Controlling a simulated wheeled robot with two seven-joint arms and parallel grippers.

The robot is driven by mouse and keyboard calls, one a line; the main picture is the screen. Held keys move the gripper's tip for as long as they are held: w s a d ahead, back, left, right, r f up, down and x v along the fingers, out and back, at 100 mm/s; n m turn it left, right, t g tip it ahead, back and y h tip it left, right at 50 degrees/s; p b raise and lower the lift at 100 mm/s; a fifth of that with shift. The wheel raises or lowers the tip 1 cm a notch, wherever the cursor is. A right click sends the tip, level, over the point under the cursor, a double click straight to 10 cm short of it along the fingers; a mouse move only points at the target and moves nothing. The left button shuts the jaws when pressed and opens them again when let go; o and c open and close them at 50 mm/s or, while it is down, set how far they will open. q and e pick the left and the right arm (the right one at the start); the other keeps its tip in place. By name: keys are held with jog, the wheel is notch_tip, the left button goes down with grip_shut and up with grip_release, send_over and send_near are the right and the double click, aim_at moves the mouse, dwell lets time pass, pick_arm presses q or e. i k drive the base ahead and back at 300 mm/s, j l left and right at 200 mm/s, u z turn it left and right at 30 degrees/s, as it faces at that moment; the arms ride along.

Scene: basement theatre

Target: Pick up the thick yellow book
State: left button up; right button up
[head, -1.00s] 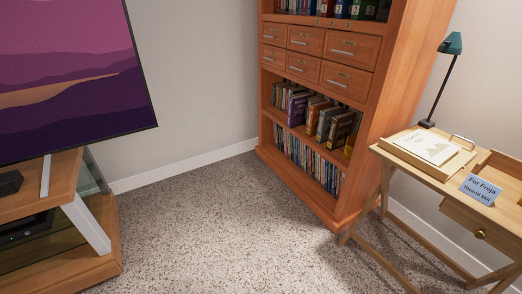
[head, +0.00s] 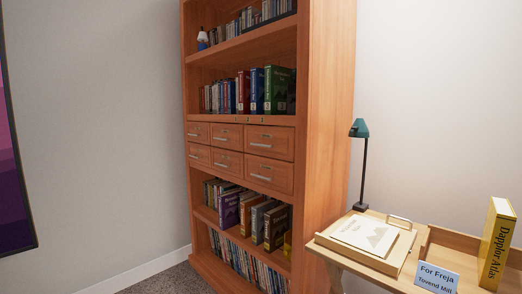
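Neither of my grippers is in view.
The desk (head: 338,257) also holds a pale book on a wooden board (head: 365,237), a blue "For Freja" card (head: 437,278) and a green lamp (head: 361,160). A tall bookcase (head: 325,130) full of books stands left of it. Some carpet (head: 180,280) shows at the bottom.

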aim_at(501, 220)
jog(key=z, duration=0.4)
jog(key=l+z, duration=0.1)
jog(key=z, duration=0.25)
jog(key=i+z, duration=0.1)
jog(key=z, duration=0.65)
